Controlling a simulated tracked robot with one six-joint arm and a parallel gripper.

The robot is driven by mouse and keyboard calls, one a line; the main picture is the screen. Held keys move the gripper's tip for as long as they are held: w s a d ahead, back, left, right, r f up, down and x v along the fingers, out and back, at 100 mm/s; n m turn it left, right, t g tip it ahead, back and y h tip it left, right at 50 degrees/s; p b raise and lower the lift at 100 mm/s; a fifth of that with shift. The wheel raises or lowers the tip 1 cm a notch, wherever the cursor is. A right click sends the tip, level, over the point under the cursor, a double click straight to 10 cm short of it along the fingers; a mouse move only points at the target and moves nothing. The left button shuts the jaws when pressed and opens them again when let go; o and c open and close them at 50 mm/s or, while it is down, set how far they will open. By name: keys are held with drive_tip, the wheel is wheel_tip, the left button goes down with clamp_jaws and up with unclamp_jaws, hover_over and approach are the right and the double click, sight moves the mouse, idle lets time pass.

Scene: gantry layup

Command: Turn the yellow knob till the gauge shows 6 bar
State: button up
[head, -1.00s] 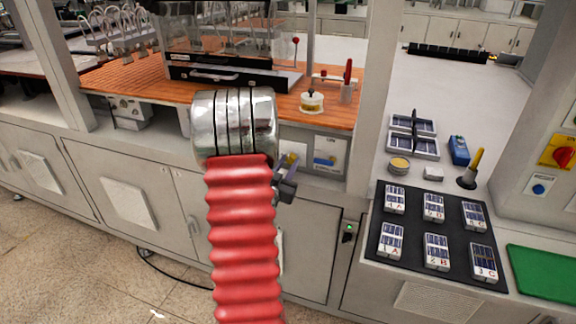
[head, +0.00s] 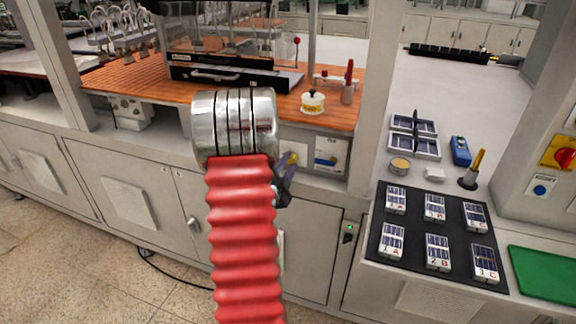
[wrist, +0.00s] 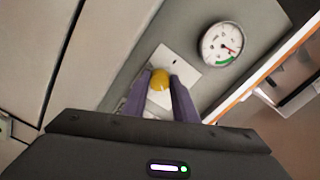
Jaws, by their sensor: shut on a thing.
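The yellow knob (wrist: 160,81) sits on a pale plate on the grey cabinet front in the wrist view. My gripper (wrist: 160,84) has its two purple-grey fingers on either side of the knob and is shut on it. The gauge (wrist: 220,45) is a round white dial with a green arc and a red needle, to the right of the knob. Its numbers are too small to read. In the head view the yellow knob (head: 292,158) shows at the cabinet front, partly hidden by my gripper (head: 284,182) and my red arm.
A wooden worktop (head: 130,78) lies above the cabinet. A blue-labelled panel (head: 326,155) is right of the knob. A black mat (head: 400,243) with several small labelled packs lies on the right counter. A red and yellow switch (head: 563,153) is at the far right.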

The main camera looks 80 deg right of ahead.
drive_tip(key=m, duration=0.5)
drive_tip(key=shift+m, duration=0.3)
drive_tip(key=m, duration=0.6)
drive_tip(key=shift+s+a+f, duration=0.1)
drive_tip(key=shift+f, duration=0.05)
drive_tip(key=o, duration=1)
drive_tip(key=shift+o, duration=0.2)
